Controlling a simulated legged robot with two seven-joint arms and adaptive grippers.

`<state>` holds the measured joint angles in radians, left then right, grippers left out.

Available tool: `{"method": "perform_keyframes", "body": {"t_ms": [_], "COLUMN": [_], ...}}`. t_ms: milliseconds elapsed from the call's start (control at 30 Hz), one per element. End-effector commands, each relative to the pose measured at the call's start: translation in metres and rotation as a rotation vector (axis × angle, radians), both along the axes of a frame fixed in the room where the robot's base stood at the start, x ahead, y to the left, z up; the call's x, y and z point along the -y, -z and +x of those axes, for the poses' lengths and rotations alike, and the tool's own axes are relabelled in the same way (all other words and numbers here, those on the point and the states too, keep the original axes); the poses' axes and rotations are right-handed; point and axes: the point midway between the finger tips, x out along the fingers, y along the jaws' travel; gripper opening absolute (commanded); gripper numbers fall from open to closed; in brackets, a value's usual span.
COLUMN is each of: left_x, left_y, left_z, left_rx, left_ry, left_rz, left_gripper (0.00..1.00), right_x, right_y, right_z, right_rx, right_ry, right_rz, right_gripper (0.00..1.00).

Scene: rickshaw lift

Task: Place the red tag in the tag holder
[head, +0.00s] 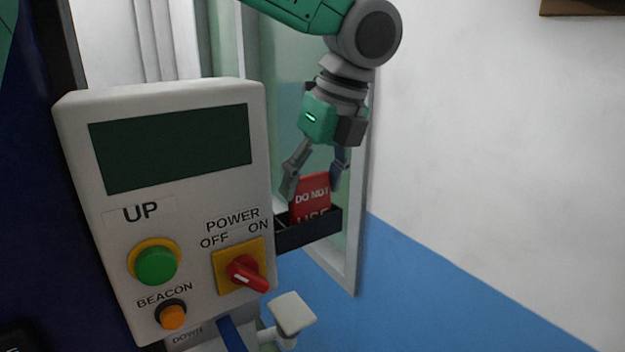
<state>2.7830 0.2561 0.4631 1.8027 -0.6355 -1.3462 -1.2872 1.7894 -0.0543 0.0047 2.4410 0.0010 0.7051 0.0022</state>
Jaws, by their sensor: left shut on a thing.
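The red tag (312,196) reads "DO NOT" with a second line partly hidden. It stands roughly upright, its lower part behind the front wall of the black tag holder (310,232). The holder is fixed at the right side of the white control box. My left gripper (315,181) comes down from above with its fingers at either side of the tag's top. It is shut on the tag. Whether the tag touches the holder's bottom is hidden. My right gripper is not in view.
The white control box (180,130) fills the left, with a green UP button (156,266), a red power switch (246,272) and an orange beacon button (173,317). A pale lever (292,313) juts out below the holder. A window frame is behind; a bare wall (490,150) lies right.

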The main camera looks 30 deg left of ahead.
Motion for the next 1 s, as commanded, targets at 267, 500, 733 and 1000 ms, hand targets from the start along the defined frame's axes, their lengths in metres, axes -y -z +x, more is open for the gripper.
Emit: {"method": "perform_keyframes", "body": {"t_ms": [267,500,733,1000], "left_x": [-0.001,-0.002,0.006,0.024], "left_y": [0.004,0.003,-0.026,-0.084], "left_z": [-0.002,-0.001,0.001,0.004], "left_rx": [0.002,0.002,0.008,0.006], "left_ry": [0.000,0.000,-0.001,0.000], "left_rz": [0.000,-0.001,0.001,0.001], "left_gripper": [0.81,0.81,0.81,0.81], "right_x": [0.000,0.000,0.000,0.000], "right_y": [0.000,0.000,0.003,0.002], "right_z": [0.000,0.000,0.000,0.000], "right_rx": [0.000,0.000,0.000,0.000], "right_ry": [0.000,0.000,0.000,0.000], "right_rz": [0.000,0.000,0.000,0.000], "right_gripper": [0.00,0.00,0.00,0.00]}}
